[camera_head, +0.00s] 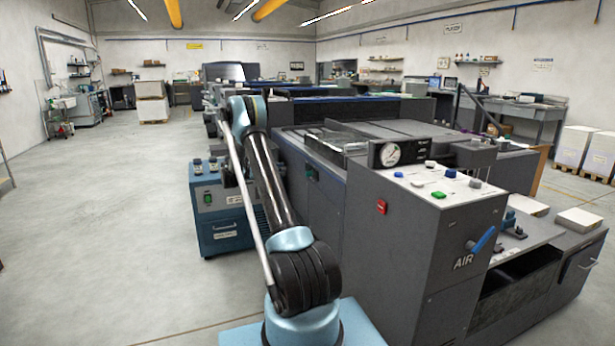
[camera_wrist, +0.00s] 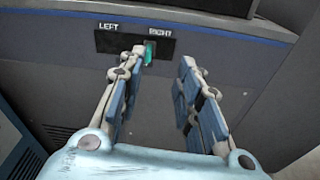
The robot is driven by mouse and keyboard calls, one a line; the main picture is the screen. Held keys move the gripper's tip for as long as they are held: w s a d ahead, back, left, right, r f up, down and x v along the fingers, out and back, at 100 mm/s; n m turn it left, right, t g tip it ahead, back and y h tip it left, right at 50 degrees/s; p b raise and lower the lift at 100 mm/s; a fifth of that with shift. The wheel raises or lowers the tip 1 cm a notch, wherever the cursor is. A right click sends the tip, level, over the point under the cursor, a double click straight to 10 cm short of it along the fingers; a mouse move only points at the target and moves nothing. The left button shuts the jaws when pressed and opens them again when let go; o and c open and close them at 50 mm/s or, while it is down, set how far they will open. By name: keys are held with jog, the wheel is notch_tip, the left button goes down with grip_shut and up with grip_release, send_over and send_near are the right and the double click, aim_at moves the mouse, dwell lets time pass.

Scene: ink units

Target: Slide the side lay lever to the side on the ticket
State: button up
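The side lay lever (camera_wrist: 149,53) is a small green tab in a dark slot plate (camera_wrist: 112,41) on the grey machine side. The plate is marked LEFT and RIGHT, and the lever stands under RIGHT. My gripper (camera_wrist: 159,62) is open in the wrist view. Its two fingers point at the machine side, and the lever shows between the fingertips, close to the left one. I cannot tell whether they touch. In the head view a small dark plate with a green spot (camera_head: 313,173) shows on the machine side. My gripper cannot be made out there. I can make out no ticket.
A grey cabinet marked AIR (camera_head: 425,250) with a gauge, coloured buttons and a blue handle stands right of my arm. A blue unit (camera_head: 221,209) stands left of it. The floor (camera_head: 110,240) at left is clear.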

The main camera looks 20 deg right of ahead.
jog(key=n+h, duration=0.1)
send_near(308, 172)
jog(key=d, duration=0.7)
jog(key=w+d, duration=0.1)
jog(key=d, duration=0.2)
jog(key=shift+w+d+f, duration=0.15)
jog(key=shift+d+f, duration=0.05)
jog(key=shift+f, duration=0.15)
